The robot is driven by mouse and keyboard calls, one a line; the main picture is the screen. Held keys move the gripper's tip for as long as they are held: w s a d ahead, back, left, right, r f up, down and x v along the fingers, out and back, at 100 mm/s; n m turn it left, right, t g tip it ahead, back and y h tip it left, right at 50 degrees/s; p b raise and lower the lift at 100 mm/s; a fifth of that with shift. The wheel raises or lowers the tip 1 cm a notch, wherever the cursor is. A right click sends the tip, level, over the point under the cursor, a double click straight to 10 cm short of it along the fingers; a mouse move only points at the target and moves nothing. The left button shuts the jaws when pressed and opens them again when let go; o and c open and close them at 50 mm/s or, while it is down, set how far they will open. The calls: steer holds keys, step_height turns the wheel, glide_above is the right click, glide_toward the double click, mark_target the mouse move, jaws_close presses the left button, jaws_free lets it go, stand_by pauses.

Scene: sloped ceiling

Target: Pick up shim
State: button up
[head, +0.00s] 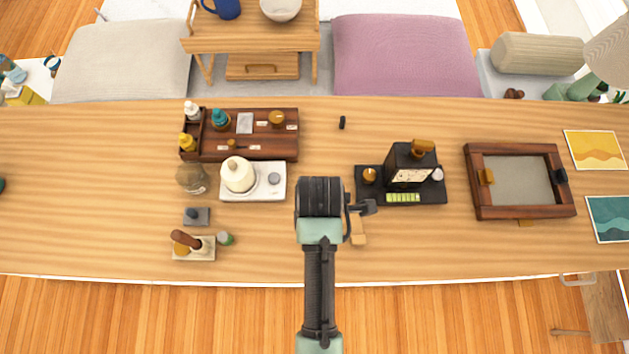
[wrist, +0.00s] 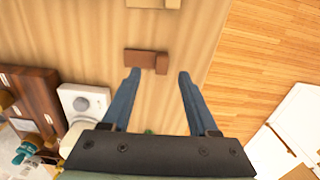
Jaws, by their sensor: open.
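My gripper (wrist: 160,75) is open and empty in the wrist view, its two blue fingers apart above the table. A small reddish-brown block piece (wrist: 146,61) with a raised end lies just beyond the fingertips, close to the line between them. A paler wooden piece (wrist: 153,3) shows at the top edge of the wrist view; in the head view a pale wooden piece (head: 358,236) lies right of my arm. I cannot tell for certain which piece is the shim. In the head view my arm hides the fingers and the reddish-brown piece.
The wooden table (head: 90,205) is clear around these pieces. A black tray (head: 435,196) with a dark box (head: 408,166) and a wooden frame (head: 520,212) stand right.

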steer(key=shift+s+a+f+p, duration=0.1)
steer(key=shift+f+p, duration=0.2)
steer(key=shift+f, duration=1.1)
steer(key=shift+s+f+p, duration=0.1)
steer(key=shift+f+p, duration=0.15)
steer(key=shift+f, duration=1.1)
jaws_close()
